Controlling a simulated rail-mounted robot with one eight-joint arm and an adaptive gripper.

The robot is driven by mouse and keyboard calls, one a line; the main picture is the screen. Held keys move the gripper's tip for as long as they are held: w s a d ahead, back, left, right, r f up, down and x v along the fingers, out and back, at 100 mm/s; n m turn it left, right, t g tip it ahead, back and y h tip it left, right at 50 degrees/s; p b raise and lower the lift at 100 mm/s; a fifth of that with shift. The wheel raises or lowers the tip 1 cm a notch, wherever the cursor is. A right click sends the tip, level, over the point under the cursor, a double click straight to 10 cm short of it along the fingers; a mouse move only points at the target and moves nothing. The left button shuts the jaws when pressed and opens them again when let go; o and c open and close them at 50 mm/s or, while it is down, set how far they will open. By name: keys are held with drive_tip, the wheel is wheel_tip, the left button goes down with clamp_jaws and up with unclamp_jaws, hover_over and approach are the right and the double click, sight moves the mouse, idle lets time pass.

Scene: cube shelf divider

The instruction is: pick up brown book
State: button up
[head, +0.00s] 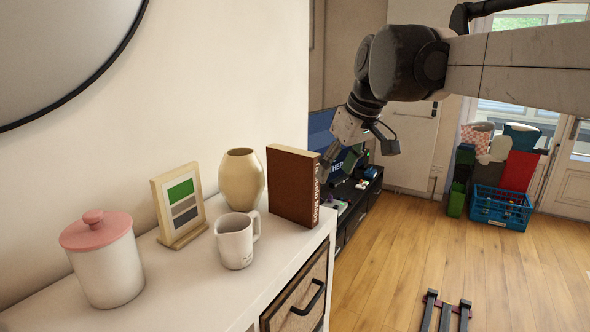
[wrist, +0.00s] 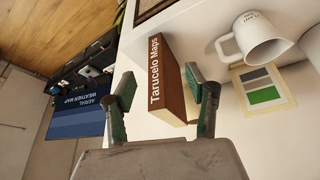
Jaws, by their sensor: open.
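The brown book (head: 292,185) stands upright at the right end of the white shelf top, its lettered spine facing the shelf's end. In the wrist view the book (wrist: 173,95) shows its spine reading "Tarucelo Maps". My gripper (head: 334,160) is just to the right of the book, by its spine, partly hidden behind it. In the wrist view my gripper (wrist: 164,82) is open and empty, one finger on each side of the book in the picture. The right finger overlaps the book's edge; I cannot tell whether it touches.
On the shelf top (head: 180,285) a beige vase (head: 241,180) stands close left of the book. A white mug (head: 235,241), a small frame (head: 180,205) and a pink-lidded jar (head: 104,262) stand further left. A low black unit (head: 358,205) is beyond; the wooden floor is largely clear.

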sight(293, 151)
drive_tip(key=w+a+r+n+p, duration=0.1)
drive_tip(key=w+a+r, duration=0.1)
drive_tip(key=w, duration=0.1)
drive_tip(key=w+a+r+n+p, duration=0.1)
drive_tip(key=w+a+r+p, duration=0.1)
drive_tip(key=w+r, duration=0.1)
drive_tip(key=w+a+r+n+g+y+p, duration=0.1)
drive_tip(key=w+a+r, duration=0.1)
drive_tip(key=shift+w+a+r, duration=0.2)
drive_tip(key=shift+w+a, duration=0.05)
drive_tip(key=shift+w, duration=0.15)
drive_tip(key=shift+w+a+p, duration=0.2)
drive_tip(key=shift+w+p, duration=0.05)
drive_tip(key=shift+p, duration=0.1)
drive_tip(key=shift+w+a+f, duration=0.15)
drive_tip(key=x, duration=0.7)
drive_tip(key=shift+a+f+p, duration=0.1)
drive_tip(key=shift+f+p, duration=0.2)
drive_tip(key=shift+p, duration=0.1)
drive_tip(key=x, duration=0.3)
drive_tip(key=p+x, duration=0.1)
drive_tip(key=x, duration=0.1)
drive_tip(key=shift+d, duration=0.35)
drive_tip(key=shift+w+a+f, duration=0.1)
drive_tip(key=shift+f, duration=0.35)
drive_tip(key=shift+f, duration=0.2)
clamp_jaws()
